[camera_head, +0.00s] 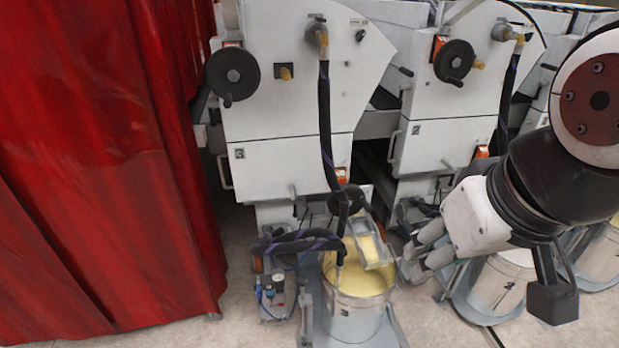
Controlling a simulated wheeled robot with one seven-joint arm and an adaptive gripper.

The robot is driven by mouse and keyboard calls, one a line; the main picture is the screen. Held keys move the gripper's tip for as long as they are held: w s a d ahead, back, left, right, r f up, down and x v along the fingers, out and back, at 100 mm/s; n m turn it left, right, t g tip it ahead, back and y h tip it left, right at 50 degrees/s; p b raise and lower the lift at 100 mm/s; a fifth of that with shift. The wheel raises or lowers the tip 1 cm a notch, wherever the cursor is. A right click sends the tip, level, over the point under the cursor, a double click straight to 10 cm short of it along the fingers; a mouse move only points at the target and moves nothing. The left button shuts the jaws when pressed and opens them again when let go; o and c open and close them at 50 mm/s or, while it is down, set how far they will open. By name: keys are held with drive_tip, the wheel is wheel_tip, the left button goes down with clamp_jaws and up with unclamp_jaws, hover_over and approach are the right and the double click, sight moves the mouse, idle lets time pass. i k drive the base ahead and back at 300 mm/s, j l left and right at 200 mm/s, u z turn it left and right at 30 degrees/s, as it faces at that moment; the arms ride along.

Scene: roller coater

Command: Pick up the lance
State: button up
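The lance (339,262) appears to be the thin metal end of a dark hose, dipping into a metal bucket (352,322) of yellow liquid near the middle of the picture. Its lower end is hidden in the bucket. My gripper (416,258) is to the right of the bucket, pointing left. Its fingers are spread apart with nothing visible between them. A gap lies between the fingers and the lance.
A dark hose (325,120) hangs from the white machine (285,100) towards the bucket. A grey bracket (372,250) sits over the bucket's rim between lance and gripper. A red curtain (90,170) fills the left. More metal buckets (497,290) stand behind my arm.

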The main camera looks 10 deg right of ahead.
sight(339, 264)
drive_tip(key=i+l, duration=0.1)
drive_tip(key=l, duration=0.3)
drive_tip(key=l+u, duration=0.1)
drive_tip(key=k, duration=0.95)
drive_tip(key=i+l+u, duration=0.1)
drive_tip(key=i+l, duration=0.35)
drive_tip(key=l, duration=0.25)
drive_tip(key=i+l+u, duration=0.25)
drive_tip(key=i+l, duration=0.2)
drive_tip(key=l, duration=0.3)
drive_tip(key=i+l, duration=0.15)
drive_tip(key=l, duration=0.25)
drive_tip(key=i+l+u, duration=0.15)
drive_tip(key=l, duration=0.25)
drive_tip(key=i+l+u, duration=0.1)
drive_tip(key=l, duration=0.35)
drive_tip(key=i+l, duration=0.3)
drive_tip(key=l, duration=0.15)
drive_tip(key=j+u, duration=0.05)
